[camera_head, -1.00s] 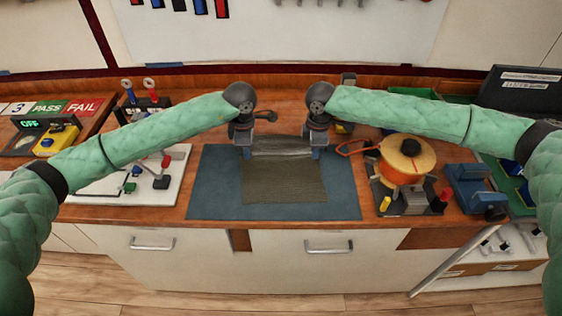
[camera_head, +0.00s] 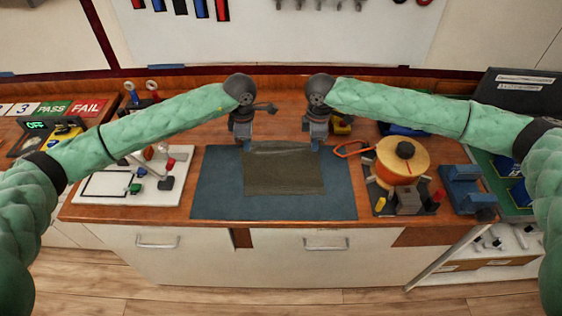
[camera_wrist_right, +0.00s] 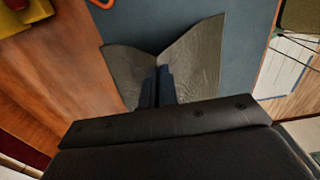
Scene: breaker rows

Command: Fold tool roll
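The tool roll (camera_head: 284,176) is a grey-brown cloth lying on a blue mat (camera_head: 208,190) in the head view. My left gripper (camera_head: 246,146) points down at its far left corner, and appears shut on the cloth there. My right gripper (camera_head: 315,145) is at the far right corner. In the right wrist view its fingers (camera_wrist_right: 157,84) are close together on the cloth (camera_wrist_right: 195,62), which rises in two flaps with a notch between them. The fingertips are small in the head view, and the cloth's underside is hidden.
A white board with small parts (camera_head: 105,185) lies left of the mat. An orange spool on a stand (camera_head: 404,160) and a blue fixture (camera_head: 466,186) stand to the right.

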